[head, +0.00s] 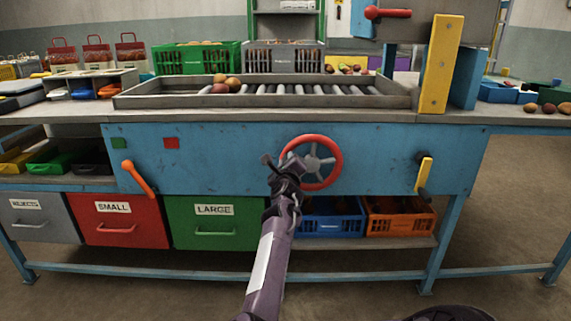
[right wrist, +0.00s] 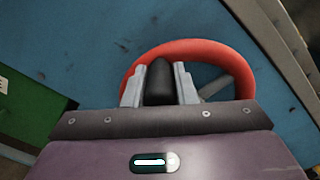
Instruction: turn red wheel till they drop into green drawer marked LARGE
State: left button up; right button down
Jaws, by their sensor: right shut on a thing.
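The red wheel (head: 339,160) with grey spokes is on the front of the blue bench, and its rim fills the middle of the right wrist view (right wrist: 205,52). My right gripper (head: 282,168) is at the wheel's left side. Its fingers are shut on the wheel's black knob (right wrist: 160,85). The green drawer marked LARGE (head: 213,230) is shut below the bench, left of my right arm. My left gripper is not in view.
A red SMALL drawer (head: 118,225) and grey REJECTS drawer (head: 38,222) stand left of the green one. Blue (head: 328,227) and orange (head: 398,225) crates are on the lower shelf. An orange lever (head: 139,179) and a yellow handle (head: 423,175) stick out from the bench front.

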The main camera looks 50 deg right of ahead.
jog(key=shift+s+d+r, duration=0.1)
jog(key=shift+r, duration=0.3)
jog(key=c, duration=1.2)
grip_release()
jog(key=shift+d+f, duration=0.1)
jog(key=shift+f, duration=0.15)
